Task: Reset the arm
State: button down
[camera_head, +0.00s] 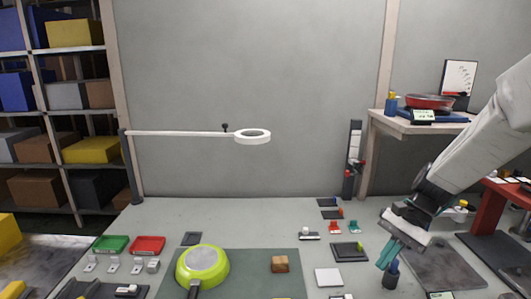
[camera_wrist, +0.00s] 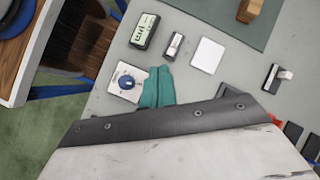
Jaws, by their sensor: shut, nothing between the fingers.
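My arm reaches in from the right in the head view. My gripper (camera_head: 383,264) has teal fingers pressed together with nothing between them, pointing down over the right part of the table. In the wrist view the teal fingers (camera_wrist: 157,88) are side by side, next to a white box with a blue knob (camera_wrist: 127,83). In the head view the dark blue knob (camera_head: 391,276) is just by the fingertips. I cannot tell whether they touch it.
A green pan (camera_head: 202,265) and a wooden block (camera_head: 280,264) are on the dark green mat (camera_head: 250,285). A white plate (camera_head: 328,277) lies left of my gripper. A ring lamp (camera_head: 252,137) extends over the table. A shelf with a red pan (camera_head: 430,102) stands at the right.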

jog(key=s+r+n+t+h, duration=0.1)
jog(key=s+r+n+h, duration=0.1)
jog(key=s, duration=0.5)
jog(key=s+a+r+n+t+h, duration=0.1)
jog(key=s+r+n+h, duration=0.1)
jog(key=s+r+n, duration=0.2)
jog(key=s+r+n+t+h, duration=0.2)
jog(key=s+r+n, duration=0.2)
jog(key=s+r, duration=0.3)
jog(key=s, duration=0.4)
jog(key=shift+s+a, duration=0.3)
